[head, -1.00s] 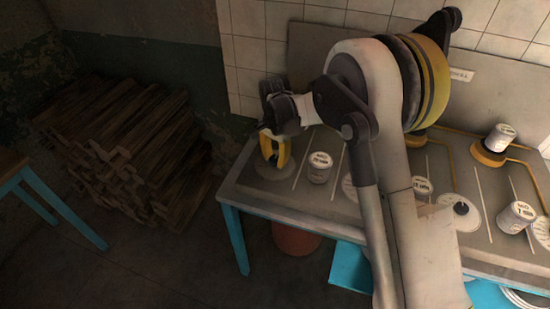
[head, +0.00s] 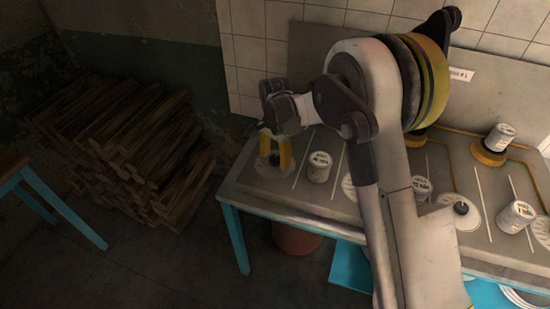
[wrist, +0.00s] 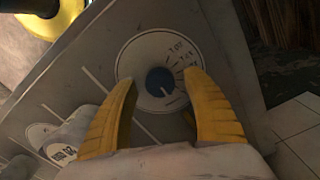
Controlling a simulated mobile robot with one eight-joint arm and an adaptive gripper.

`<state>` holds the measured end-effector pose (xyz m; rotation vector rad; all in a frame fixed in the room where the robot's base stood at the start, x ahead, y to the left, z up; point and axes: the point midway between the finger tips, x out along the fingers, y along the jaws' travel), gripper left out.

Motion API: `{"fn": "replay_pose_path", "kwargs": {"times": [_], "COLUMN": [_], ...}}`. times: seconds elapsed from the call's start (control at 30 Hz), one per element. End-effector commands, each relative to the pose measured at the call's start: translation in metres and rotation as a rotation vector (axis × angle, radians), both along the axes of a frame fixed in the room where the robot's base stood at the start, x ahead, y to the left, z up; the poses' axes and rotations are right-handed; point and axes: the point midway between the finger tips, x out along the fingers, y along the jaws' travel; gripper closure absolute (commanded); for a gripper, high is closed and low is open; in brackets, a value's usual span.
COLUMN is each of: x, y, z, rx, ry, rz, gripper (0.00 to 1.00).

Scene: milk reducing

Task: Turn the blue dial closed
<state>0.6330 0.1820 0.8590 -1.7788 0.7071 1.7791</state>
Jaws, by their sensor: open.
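The blue dial (wrist: 158,83) is a round knob at the centre of a pale disc (wrist: 142,52) with printed marks along its upper right side. A small light mark shows on the knob's lower right. My gripper (wrist: 161,78) is open, with its yellow fingers on either side of the dial in the wrist view. I cannot tell whether the fingers touch it. In the head view my gripper (head: 275,154) points down over the left end of the worktop, with the dark knob partly visible between the fingers.
A white labelled jar (head: 319,167) stands just right of my gripper on the grey worktop (head: 262,197). Other jars, including one at the right (head: 516,217), and round discs stand further right. A wood pile (head: 125,150) lies on the floor at left.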

Motion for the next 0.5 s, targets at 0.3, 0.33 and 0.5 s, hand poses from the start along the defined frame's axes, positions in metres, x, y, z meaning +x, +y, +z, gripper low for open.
{"fn": "replay_pose_path", "kwargs": {"times": [0.3, 0.33, 0.5], "x": [0.000, 0.000, 0.000], "y": [0.000, 0.000, 0.000], "z": [0.037, 0.044, 0.083], "rx": [0.000, 0.000, 0.000], "ry": [0.000, 0.000, 0.000], "rz": [0.000, 0.000, 0.000], "gripper": [0.41, 0.41, 0.41]}}
